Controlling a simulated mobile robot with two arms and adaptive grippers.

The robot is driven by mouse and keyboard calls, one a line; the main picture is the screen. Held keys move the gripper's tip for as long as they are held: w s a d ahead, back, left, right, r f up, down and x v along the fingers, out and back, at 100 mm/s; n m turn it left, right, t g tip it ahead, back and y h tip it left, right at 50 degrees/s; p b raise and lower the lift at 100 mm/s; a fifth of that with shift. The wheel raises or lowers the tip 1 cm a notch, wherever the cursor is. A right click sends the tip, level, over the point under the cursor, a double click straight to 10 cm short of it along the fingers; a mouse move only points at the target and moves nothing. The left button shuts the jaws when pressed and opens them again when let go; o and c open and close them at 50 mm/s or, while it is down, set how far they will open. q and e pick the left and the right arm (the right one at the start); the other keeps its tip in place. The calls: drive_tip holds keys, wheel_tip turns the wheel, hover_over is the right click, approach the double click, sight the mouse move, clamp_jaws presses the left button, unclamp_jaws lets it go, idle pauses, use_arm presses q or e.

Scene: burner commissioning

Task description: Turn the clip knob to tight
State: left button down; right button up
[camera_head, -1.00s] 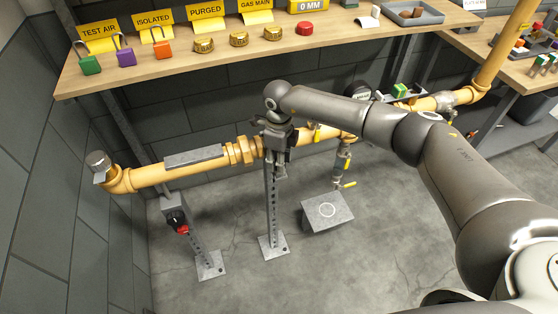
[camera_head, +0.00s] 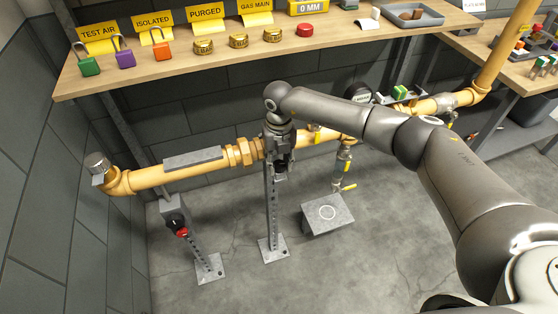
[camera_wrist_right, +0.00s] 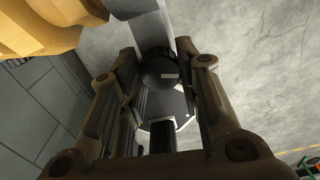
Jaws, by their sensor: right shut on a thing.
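The clip knob (camera_wrist_right: 160,68) is a dark round knob with a small pale mark, in the right wrist view. It sits by a grey upright post (camera_wrist_right: 155,25), just beside the yellow pipe (camera_wrist_right: 30,25). My right gripper (camera_wrist_right: 165,75) has one finger on each side of the knob and is shut on it. In the head view my right gripper (camera_head: 280,165) hangs at the top of the post (camera_head: 271,215), below the pipe (camera_head: 150,178), and hides the knob. My left gripper is in neither view.
A wooden shelf (camera_head: 240,53) with padlocks and yellow tags runs above the pipe. A post with a red-and-black switch (camera_head: 178,225) stands at left. The floor between is clear.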

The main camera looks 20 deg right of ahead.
drive_tip(key=m, duration=0.4)
drive_tip(key=shift+m+p, duration=0.3)
drive_tip(key=m+p, duration=0.1)
drive_tip(key=m, duration=0.2)
drive_tip(key=shift+r+m, duration=0.1)
drive_tip(key=shift+m, duration=0.3)
drive_tip(key=m+p, duration=0.1)
drive_tip(key=m, duration=0.2)
drive_tip(key=shift+m, duration=0.3)
drive_tip(key=shift+m+p, duration=0.85)
drive_tip(key=shift+m, duration=1.35)
drive_tip(key=o, duration=1.1)
drive_tip(key=shift+c, duration=0.2)
